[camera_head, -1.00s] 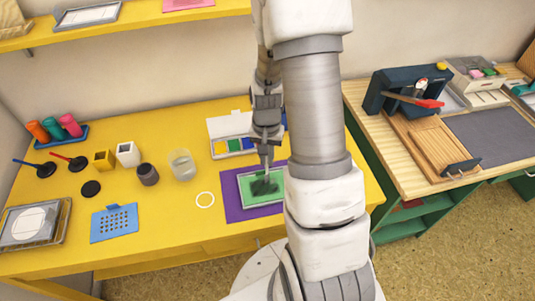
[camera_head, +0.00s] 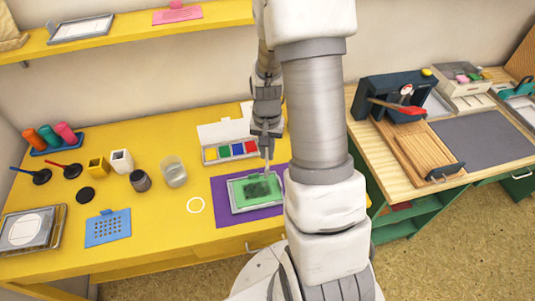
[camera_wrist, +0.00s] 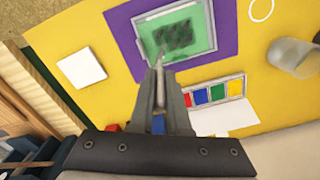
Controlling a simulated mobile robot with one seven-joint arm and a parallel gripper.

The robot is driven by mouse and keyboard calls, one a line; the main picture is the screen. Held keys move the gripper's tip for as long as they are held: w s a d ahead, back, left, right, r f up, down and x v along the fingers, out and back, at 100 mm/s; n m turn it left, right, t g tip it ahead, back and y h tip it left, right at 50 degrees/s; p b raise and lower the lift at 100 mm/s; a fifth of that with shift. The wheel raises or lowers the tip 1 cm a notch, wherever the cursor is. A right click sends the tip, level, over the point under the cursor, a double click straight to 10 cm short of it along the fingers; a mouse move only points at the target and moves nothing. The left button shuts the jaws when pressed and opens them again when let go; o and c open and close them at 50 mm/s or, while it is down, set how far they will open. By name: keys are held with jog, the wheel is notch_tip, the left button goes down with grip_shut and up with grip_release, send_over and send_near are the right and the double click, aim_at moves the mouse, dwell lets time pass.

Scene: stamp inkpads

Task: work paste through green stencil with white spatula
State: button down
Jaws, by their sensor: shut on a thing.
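The green stencil (camera_head: 241,197) lies in a light grey frame on a purple mat (camera_head: 222,209); it also shows in the wrist view (camera_wrist: 190,19). A dark, blurry patch of paste (camera_wrist: 175,38) covers its middle. My gripper (camera_head: 267,135) is above the frame's far side, shut on the slim pale spatula (camera_head: 267,154).
An open white paint box (camera_head: 231,151) with coloured squares stands just behind the mat. A clear glass (camera_head: 173,172), a dark cup (camera_head: 140,181) and a white ring (camera_head: 195,205) are to the left. A blue perforated sheet (camera_head: 107,229) lies further left.

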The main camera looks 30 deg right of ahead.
jog(key=shift+r+p, duration=0.9)
jog(key=shift+r, duration=0.7)
jog(key=shift+w+d, duration=0.1)
jog(key=shift+d, duration=0.1)
